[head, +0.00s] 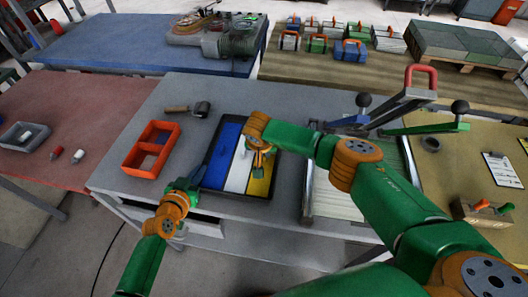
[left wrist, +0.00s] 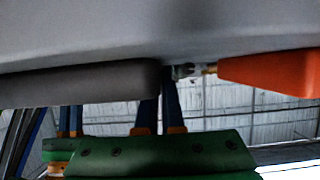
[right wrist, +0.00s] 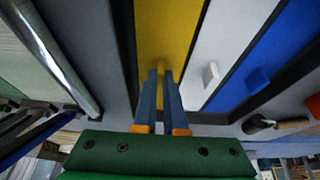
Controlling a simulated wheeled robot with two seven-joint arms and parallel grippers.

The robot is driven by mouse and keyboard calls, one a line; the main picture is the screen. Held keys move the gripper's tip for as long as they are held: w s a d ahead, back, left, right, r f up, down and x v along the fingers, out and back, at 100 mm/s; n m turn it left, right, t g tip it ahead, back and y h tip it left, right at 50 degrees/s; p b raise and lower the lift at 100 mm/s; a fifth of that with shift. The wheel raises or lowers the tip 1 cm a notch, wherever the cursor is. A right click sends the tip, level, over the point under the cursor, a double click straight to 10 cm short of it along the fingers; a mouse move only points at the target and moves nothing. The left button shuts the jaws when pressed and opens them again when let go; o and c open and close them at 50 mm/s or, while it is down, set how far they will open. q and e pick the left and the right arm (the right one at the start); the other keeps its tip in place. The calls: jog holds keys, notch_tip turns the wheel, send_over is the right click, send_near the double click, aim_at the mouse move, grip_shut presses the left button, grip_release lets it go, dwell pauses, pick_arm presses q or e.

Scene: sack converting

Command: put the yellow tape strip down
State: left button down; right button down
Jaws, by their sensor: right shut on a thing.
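The yellow strip (head: 261,176) is at the right side of a dark tray (head: 229,201). A white strip (head: 238,172) and a blue strip (head: 222,157) lie left of it. My right gripper (right wrist: 160,76) is shut on the small yellow knob of the yellow strip (right wrist: 165,30). The strip appears lined up with the tray's right-hand slot; I cannot tell whether it touches the bottom. My left gripper (head: 197,178) is by the tray's left edge, low over the table. Its fingers (left wrist: 162,90) look close together and empty in the left wrist view.
An orange divided box (head: 150,150) stands left of the tray, with a dark-headed hand roller (head: 201,109) behind it. A metal-railed press (head: 310,195) with a red-handled lever (head: 421,76) stands to the right. Bare grey table lies behind the tray.

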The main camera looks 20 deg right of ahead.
jog(key=shift+f, duration=0.15)
jog(key=c, duration=1)
grip_release()
jog(key=shift+r, duration=0.45)
jog(key=v, duration=1.1)
jog(key=shift+r, duration=0.2)
jog(key=shift+s+a, duration=0.1)
jog(key=shift+s, duration=0.05)
